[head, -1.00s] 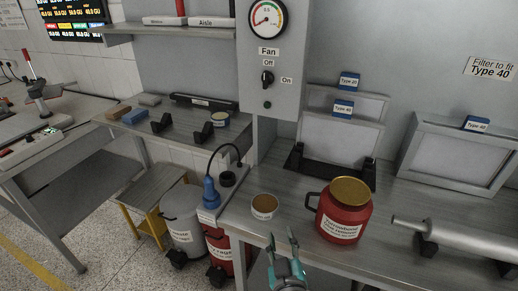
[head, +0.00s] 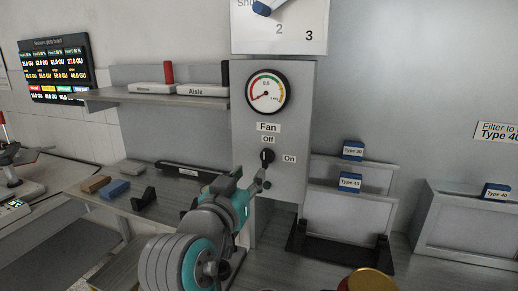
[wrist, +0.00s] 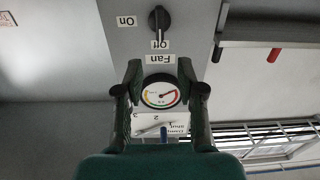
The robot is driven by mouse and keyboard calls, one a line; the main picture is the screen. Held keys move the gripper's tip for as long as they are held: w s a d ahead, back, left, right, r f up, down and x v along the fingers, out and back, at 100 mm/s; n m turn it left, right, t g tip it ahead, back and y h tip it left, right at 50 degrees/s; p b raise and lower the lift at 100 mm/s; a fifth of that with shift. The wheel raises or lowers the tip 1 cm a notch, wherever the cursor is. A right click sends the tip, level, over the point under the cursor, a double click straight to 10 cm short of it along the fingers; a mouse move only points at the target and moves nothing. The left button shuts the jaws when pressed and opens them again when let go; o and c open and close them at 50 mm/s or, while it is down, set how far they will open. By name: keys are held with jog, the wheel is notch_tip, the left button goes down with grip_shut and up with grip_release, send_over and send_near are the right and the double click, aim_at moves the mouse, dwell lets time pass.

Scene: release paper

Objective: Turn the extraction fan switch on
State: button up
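The fan switch (head: 267,156) is a black rotary knob on a grey upright panel (head: 299,110), between an "Off" label above it and an "On" label to its right. In the wrist view, which is upside down, the knob (wrist: 158,20) is upright in the picture and lines up with the "Off" label (wrist: 160,45). My gripper (head: 262,178) is just below the knob in the head view, with its fingertips small and partly hidden. In the wrist view my gripper (wrist: 160,70) has its two fingers spread with nothing between them. The knob lies beyond the fingertips.
A round gauge (head: 266,92) is above the switch. Filter frames (head: 350,215) stand on the bench at right. A red jar with a yellow lid (head: 368,281) is at the bottom edge.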

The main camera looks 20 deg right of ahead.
aim_at(264, 152)
jog(key=x, duration=0.7)
jog(key=r+x, duration=0.1)
jog(key=x, duration=0.3)
jog(key=shift+f, duration=0.1)
grip_shut()
